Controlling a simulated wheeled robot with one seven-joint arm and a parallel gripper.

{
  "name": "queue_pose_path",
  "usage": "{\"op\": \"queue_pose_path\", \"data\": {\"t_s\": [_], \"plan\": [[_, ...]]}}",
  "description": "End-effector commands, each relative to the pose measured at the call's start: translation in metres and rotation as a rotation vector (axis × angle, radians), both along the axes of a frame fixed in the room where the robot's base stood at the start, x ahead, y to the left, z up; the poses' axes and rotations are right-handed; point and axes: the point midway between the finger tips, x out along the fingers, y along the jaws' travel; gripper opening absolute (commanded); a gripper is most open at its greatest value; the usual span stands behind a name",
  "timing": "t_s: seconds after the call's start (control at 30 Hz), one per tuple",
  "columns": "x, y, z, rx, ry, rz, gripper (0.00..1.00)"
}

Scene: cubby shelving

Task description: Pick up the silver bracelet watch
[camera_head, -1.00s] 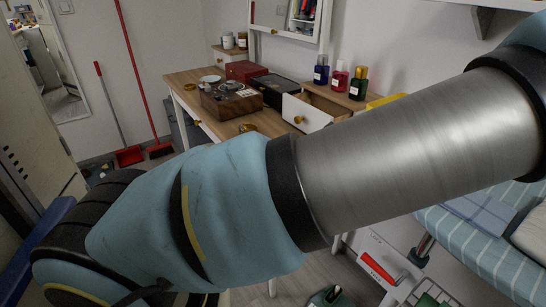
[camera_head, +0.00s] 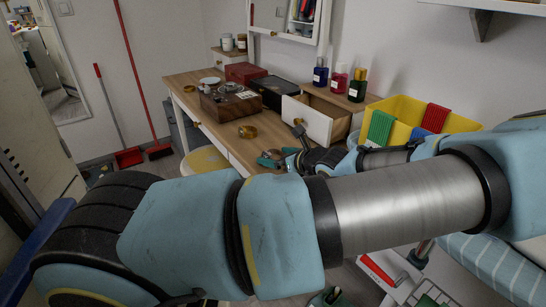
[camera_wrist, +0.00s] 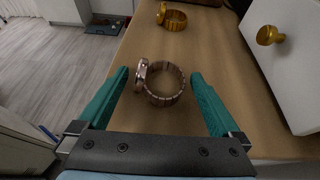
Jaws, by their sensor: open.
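A bracelet watch (camera_wrist: 163,101) in a dull silver-brown tone stands on the wooden desk top, its linked band forming a ring and its face to the left. My gripper (camera_wrist: 158,73) is open, with one teal finger on each side of the watch and a gap on both sides. A second, gold watch (camera_wrist: 172,19) lies farther on, beyond the fingertips; it also shows in the head view (camera_head: 248,131). In the head view my gripper (camera_head: 276,156) is low over the desk's front edge, and the nearer watch is mostly hidden there.
The open white drawer (camera_head: 307,121) with a gold knob (camera_wrist: 267,35) stands close to the right of my gripper. A wooden box (camera_head: 228,105) sits behind the gold watch. Several bottles (camera_head: 339,79) and a yellow bin (camera_head: 400,109) stand at the back right. A round stool (camera_head: 203,161) is in front.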

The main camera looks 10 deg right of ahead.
Motion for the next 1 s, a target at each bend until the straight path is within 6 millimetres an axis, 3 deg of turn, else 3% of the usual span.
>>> {"op": "queue_pose_path", "data": {"t_s": [0.27,0.9,1.0], "plan": [[0.0012,0.0004,-0.0005,-0.001,0.0,0.0,0.98],[0.001,0.0003,-0.0004,-0.001,0.0,0.0,0.26],[0.0011,0.0004,-0.0001,-0.001,0.0,0.0,0.18]]}}
